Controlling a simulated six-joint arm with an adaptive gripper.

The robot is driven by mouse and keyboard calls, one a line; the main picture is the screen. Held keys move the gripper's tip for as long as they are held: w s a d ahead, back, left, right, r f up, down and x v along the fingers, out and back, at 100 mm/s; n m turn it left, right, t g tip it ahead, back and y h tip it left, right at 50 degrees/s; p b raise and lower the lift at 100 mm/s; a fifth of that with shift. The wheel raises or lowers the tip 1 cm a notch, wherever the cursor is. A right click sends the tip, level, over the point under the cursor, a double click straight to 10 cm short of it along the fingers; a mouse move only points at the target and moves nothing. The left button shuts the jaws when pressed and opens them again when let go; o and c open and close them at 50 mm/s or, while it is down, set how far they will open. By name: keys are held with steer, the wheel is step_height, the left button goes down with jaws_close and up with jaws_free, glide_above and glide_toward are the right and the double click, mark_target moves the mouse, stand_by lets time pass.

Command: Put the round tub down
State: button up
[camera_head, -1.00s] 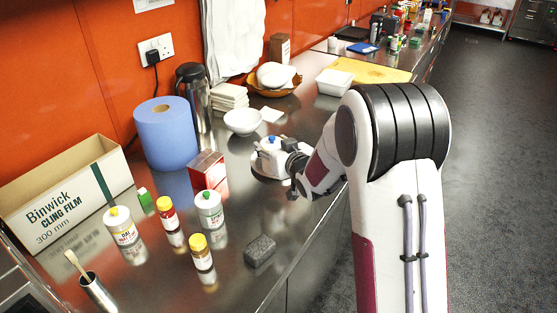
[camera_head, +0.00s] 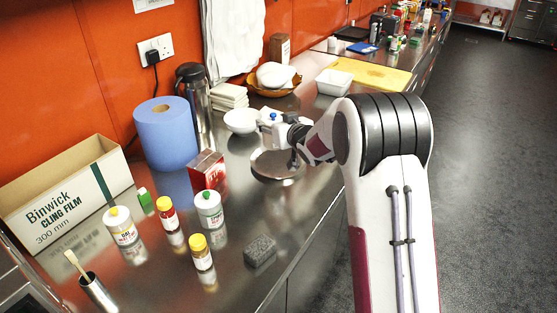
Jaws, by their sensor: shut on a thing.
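The round tub (camera_head: 266,122) looks white with a small blue part on top. It is held at the end of my arm, and part of it is hidden by the gripper. My gripper (camera_head: 286,136) is shut on it, above the steel counter. A dark finger hangs down on the right side. A round, shiny dish (camera_head: 270,168) with a pale edge lies on the counter below the gripper, and the tub appears apart from it. The exact finger contact is too small to tell.
A white bowl (camera_head: 240,121) stands close to the left of the tub. A red box (camera_head: 208,172) and several bottles stand nearer, with a grey block (camera_head: 260,250) by the front edge. Bare steel counter (camera_head: 235,215) lies between them.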

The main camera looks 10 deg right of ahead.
steer(key=shift+f, duration=3.1)
steer(key=shift+f, duration=1.85)
steer(key=shift+f, duration=0.15)
steer(key=o, duration=1.3)
steer(key=shift+o, duration=0.2)
